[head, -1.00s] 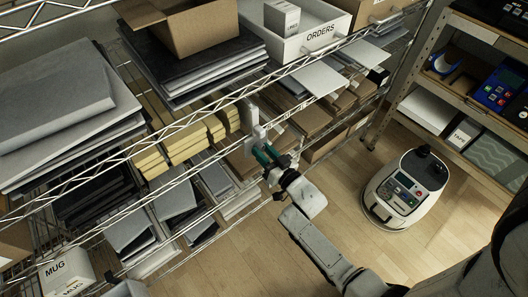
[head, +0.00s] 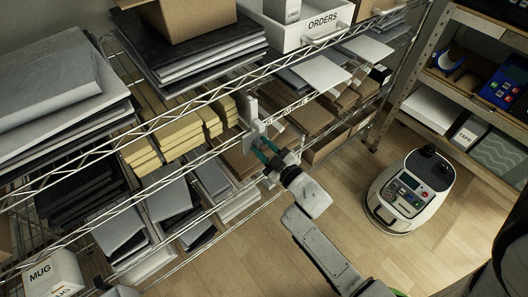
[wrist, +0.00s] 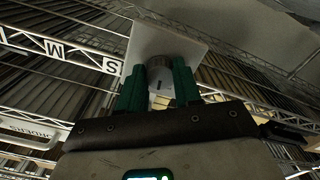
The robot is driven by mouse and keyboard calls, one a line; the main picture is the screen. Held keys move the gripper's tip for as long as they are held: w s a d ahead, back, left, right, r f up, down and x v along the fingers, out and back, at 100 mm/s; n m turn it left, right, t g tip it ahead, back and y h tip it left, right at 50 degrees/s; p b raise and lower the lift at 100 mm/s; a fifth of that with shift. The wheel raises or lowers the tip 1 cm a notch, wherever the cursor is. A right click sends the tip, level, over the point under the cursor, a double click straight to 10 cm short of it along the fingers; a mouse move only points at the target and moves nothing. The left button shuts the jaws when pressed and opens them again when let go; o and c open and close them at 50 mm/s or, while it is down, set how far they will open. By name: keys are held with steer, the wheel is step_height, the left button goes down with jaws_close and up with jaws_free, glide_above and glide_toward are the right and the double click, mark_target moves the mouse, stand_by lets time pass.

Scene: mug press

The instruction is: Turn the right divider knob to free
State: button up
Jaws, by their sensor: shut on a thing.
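The right divider knob (wrist: 163,74) is a round grey knob with a dark mark, on a pale square plate (wrist: 188,48) in the wrist view. My gripper (wrist: 160,88) has its two green fingers shut on the knob, one on each side. In the head view the pale divider plate (head: 252,116) stands upright at the wire shelf's front edge, and my gripper (head: 266,150) reaches it from the front. The fingers hide the knob there. I cannot tell which setting the knob points to.
The wire shelf (head: 190,165) holds yellow stacks (head: 180,130), grey and black stacks, and cardboard boxes close to my gripper. A white ORDERS tray (head: 305,38) sits above. A white wheeled machine (head: 408,190) stands on the wooden floor to the right, before another shelf.

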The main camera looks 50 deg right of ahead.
steer(key=n+b, duration=0.2)
steer(key=n, duration=0.2)
steer(key=shift+n+b, duration=0.3)
steer(key=shift+n, duration=0.1)
stand_by(0.5)
steer(key=o, duration=1)
steer(key=shift+o, duration=0.2)
steer(key=b+v, duration=0.1)
steer(key=v, duration=1)
steer(key=shift+r, duration=0.1)
